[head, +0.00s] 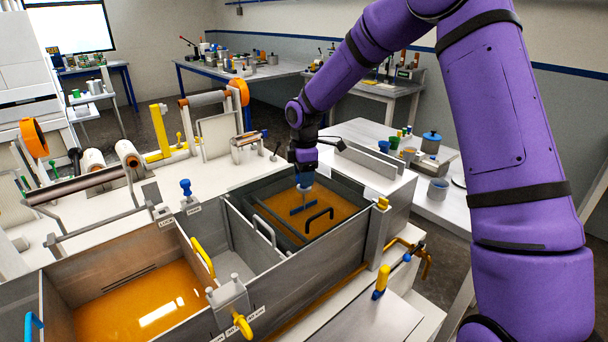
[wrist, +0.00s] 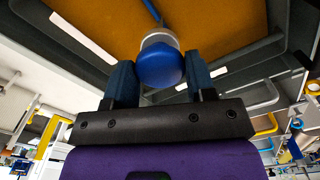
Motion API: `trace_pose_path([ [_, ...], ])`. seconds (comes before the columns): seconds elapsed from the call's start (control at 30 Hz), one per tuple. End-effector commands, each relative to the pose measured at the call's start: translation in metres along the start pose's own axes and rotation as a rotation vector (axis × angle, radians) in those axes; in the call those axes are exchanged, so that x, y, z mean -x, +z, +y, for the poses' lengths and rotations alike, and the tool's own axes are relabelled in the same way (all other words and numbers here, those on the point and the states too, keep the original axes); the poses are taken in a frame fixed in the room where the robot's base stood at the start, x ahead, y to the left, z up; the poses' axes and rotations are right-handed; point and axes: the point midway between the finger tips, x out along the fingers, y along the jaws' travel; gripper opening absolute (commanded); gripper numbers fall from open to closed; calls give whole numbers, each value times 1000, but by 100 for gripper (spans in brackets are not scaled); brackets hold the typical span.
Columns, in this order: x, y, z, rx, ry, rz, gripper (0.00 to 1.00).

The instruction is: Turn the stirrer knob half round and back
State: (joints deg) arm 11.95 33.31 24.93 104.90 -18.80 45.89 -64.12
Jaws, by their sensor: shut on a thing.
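The stirrer knob (wrist: 161,66) is a blue rounded cap on a pale collar, in the middle of the wrist view. My gripper (wrist: 160,78) has its two dark blue fingers on either side of the knob and is shut on it. In the head view my gripper (head: 305,172) points down over the right-hand bath, and the knob there is mostly hidden by it. The stirrer shaft and its blue paddle (head: 303,209) hang below, over the amber resin (head: 275,205).
A grey bath wall (head: 345,247) surrounds the stirrer, with a dark handle (head: 319,216) close by. A second amber bath (head: 140,300) lies at the front left. A yellow handle (head: 203,257) and a yellow-and-blue valve (head: 381,281) stand near the baths.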

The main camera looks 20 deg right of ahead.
Motion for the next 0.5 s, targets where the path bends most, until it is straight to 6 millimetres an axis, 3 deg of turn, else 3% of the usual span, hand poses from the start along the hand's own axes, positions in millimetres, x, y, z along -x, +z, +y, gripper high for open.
trace_pose_path([
  [0.13,1,0,1,-1,3,1,27],
  [0.17,1,0,1,-1,3,1,53],
  [0.27,1,0,1,-1,3,1,75],
  [0.5,0,0,0,-1,1,0,75],
])
